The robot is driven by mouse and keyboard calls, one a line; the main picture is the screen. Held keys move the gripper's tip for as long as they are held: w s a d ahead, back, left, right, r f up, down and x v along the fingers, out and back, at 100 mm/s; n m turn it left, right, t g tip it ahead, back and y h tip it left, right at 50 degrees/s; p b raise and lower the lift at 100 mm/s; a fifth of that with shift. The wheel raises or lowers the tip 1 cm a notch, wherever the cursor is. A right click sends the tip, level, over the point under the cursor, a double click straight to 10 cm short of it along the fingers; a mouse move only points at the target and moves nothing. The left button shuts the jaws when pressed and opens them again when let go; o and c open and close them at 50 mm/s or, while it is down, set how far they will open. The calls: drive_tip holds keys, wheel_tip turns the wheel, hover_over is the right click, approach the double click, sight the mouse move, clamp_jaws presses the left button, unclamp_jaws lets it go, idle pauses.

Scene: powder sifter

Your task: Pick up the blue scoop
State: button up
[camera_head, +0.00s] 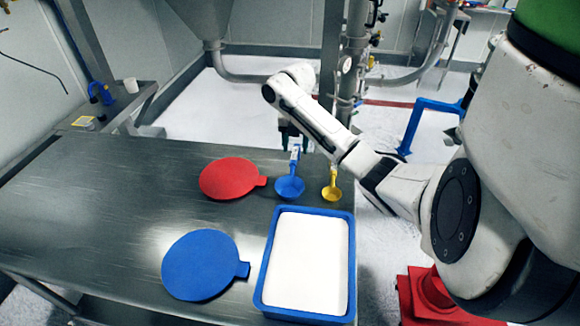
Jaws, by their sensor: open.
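The blue scoop (289,187) lies on the metal table, its round bowl toward me and its handle pointing to the back edge. My gripper (292,146) is at the back edge of the table, right at the scoop's handle end. It is open, with its jaws at or around the handle. The gripper and arm partly hide the handle, and I cannot tell whether the fingers touch it.
A yellow scoop (332,192) lies close on the right. A red round lid (229,178) is close on the left. A blue tray (262,279) of white powder and a blue round lid (203,265) are nearer me. The table's left part (90,215) is clear.

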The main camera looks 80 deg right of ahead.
sight(294, 156)
drive_tip(key=shift+w+f+p, duration=0.15)
drive_tip(key=shift+f+p, duration=0.65)
drive_tip(key=shift+f, duration=2.75)
clamp_jaws()
